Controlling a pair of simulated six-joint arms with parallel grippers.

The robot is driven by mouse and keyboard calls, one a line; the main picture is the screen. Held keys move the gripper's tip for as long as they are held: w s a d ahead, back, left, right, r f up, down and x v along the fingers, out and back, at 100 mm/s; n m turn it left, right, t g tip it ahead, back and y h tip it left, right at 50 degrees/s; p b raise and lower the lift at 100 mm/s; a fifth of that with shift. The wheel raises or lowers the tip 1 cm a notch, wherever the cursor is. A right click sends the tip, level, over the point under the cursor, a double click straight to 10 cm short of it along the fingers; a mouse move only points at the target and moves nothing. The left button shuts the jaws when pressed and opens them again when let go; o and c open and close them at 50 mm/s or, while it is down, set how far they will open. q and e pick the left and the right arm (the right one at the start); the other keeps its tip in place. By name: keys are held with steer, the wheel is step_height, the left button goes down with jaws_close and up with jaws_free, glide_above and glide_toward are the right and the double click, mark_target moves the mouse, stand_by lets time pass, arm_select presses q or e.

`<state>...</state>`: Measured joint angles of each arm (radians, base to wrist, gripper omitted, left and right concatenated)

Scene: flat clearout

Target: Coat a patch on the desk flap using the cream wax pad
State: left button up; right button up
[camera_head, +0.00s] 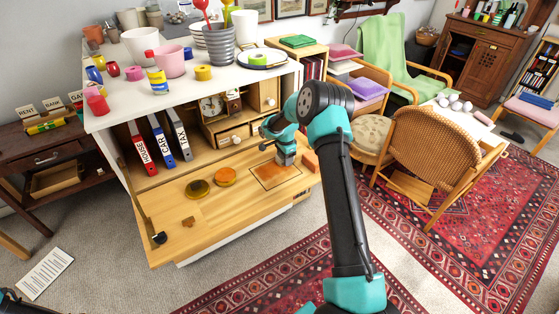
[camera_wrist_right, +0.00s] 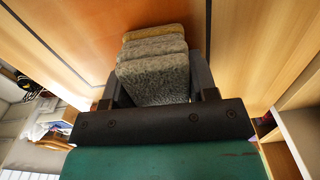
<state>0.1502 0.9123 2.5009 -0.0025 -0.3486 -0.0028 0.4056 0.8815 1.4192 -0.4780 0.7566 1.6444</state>
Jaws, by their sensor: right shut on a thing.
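My right gripper (camera_head: 285,151) is shut on the wax pad (camera_wrist_right: 154,75), a grey fuzzy block with a cream-yellow layer at its far end. The right wrist view shows the pad between the two dark fingers. The desk flap (camera_head: 170,240) is folded down, light wood. A darker, outlined square patch (camera_head: 270,179) lies on its right part. The gripper is over the far right part of this patch, pointing down. Whether the pad touches the wood I cannot tell. My left gripper is not in view.
A dark amber round tin (camera_head: 197,188) and an orange one (camera_head: 225,176) stand left of the patch. A small brown piece (camera_head: 189,221) lies nearer the front, and an orange-red block (camera_head: 310,161) at the right edge. Binders (camera_head: 159,139) and cubbyholes (camera_head: 236,130) stand behind the flap.

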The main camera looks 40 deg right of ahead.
steer(key=shift+d, duration=0.5)
steer(key=shift+r, duration=4.05)
